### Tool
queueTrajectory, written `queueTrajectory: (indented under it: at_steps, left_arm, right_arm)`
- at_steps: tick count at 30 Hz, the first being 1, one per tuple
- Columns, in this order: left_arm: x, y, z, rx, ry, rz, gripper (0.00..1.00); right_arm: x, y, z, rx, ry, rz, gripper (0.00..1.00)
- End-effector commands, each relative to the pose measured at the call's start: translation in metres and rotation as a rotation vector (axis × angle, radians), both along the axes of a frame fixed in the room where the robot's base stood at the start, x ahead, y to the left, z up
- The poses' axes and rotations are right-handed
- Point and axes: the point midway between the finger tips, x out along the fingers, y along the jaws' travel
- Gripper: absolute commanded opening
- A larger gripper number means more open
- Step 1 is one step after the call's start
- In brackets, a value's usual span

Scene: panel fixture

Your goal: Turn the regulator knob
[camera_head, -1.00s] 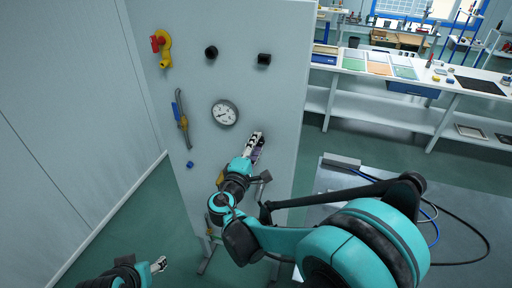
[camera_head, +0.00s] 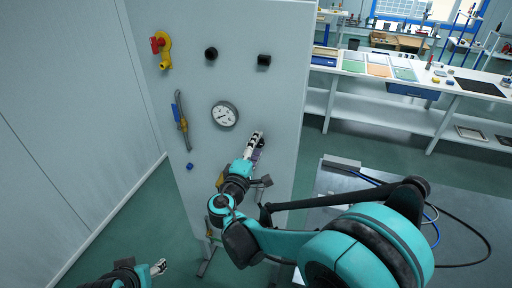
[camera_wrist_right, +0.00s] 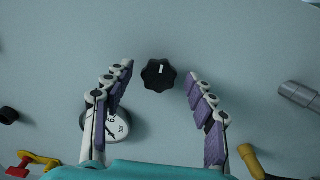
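The regulator knob (camera_wrist_right: 159,75) is black and lobed, with a white mark near its top edge in the right wrist view. It sits on the pale upright panel (camera_head: 240,25). My right gripper (camera_wrist_right: 157,78) is open, its purple-padded fingers spread on either side of the knob with a gap on both sides. No contact shows. In the head view my right gripper (camera_head: 257,140) is in front of the panel, below and right of the gauge, and the knob is not visible there. My left gripper (camera_head: 159,267) is low at the left, away from the panel; its finger opening is unclear.
A round gauge (camera_head: 224,114) is beside the right gripper. The panel also bears a red and yellow valve (camera_head: 162,48), a blue-handled lever (camera_head: 180,119) and two black fittings (camera_head: 211,53) (camera_head: 264,60). A workbench (camera_head: 440,80) stands behind at right.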

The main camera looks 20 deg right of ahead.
Motion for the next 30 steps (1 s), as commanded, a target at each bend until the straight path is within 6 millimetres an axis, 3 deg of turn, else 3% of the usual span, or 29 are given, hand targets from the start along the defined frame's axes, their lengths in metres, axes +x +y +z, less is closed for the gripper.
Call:
queueTrajectory:
  at_steps: [10, 21, 30]
  left_arm:
    - [0.000, 0.000, 0.000, 0.000, 0.000, 0.000, 0.56]
    - [0.000, 0.000, 0.000, 0.000, 0.000, 0.000, 0.56]
    - [0.000, 0.000, 0.000, 0.000, 0.000, 0.000, 0.56]
  right_arm:
    - [-0.010, 0.008, 0.000, -0.001, 0.000, 0.003, 0.56]
    - [-0.074, 0.052, 0.000, -0.001, 0.000, 0.006, 0.56]
    - [-0.099, 0.067, 0.000, -0.001, 0.001, 0.001, 0.56]
